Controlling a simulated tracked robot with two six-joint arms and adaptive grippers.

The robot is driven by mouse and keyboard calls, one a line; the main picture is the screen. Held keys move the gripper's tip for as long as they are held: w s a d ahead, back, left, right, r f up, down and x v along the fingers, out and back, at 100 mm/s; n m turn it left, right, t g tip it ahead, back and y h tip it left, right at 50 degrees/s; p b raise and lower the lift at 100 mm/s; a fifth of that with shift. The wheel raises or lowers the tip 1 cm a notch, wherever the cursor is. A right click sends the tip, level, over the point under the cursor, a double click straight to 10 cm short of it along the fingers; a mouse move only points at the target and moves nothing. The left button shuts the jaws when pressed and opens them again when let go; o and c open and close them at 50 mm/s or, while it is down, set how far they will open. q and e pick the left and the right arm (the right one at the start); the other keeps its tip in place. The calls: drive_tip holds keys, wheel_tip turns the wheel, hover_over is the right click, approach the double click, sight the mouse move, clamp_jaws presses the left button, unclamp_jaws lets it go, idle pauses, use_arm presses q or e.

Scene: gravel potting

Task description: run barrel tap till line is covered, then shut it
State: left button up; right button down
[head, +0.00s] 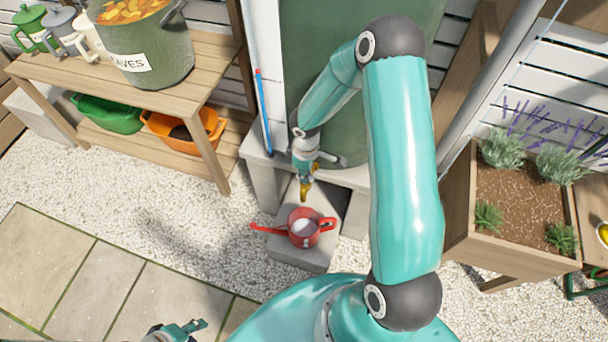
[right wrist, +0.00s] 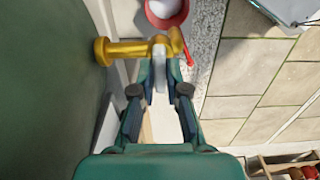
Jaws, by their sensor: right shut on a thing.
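The brass tap (right wrist: 120,50) sticks out of the green barrel (head: 300,60). My right gripper (right wrist: 160,82) is shut on the tap's pale lever (right wrist: 160,72), its fingers on either side; in the head view it (head: 305,172) is at the barrel's foot. The red watering can (head: 303,228) stands upright on a concrete block below the tap; it also shows in the right wrist view (right wrist: 153,18). Its inside looks pale; I cannot make out a line or a water stream. My left gripper (head: 190,327) is low at the bottom edge, away from the can, its jaws unclear.
A wooden shelf (head: 215,48) at left holds a large green pot (head: 145,50) of leaves, with green (head: 105,120) and orange (head: 208,142) tubs below. A wooden planter (head: 500,250) stands at right. Gravel (head: 110,170) and paving (head: 75,270) lie clear at left.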

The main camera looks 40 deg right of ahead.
drive_tip(key=shift+s+a+f+n, duration=0.1)
drive_tip(key=shift+s+a+n, duration=0.1)
drive_tip(key=shift+n, duration=0.1)
drive_tip(key=n, duration=0.3)
drive_tip(key=shift+s+d, duration=0.1)
drive_tip(key=shift+n+p, duration=0.9)
drive_tip(key=shift+n, duration=1.8)
drive_tip(key=c, duration=1.2)
unclamp_jaws()
drive_tip(key=shift+d, duration=0.1)
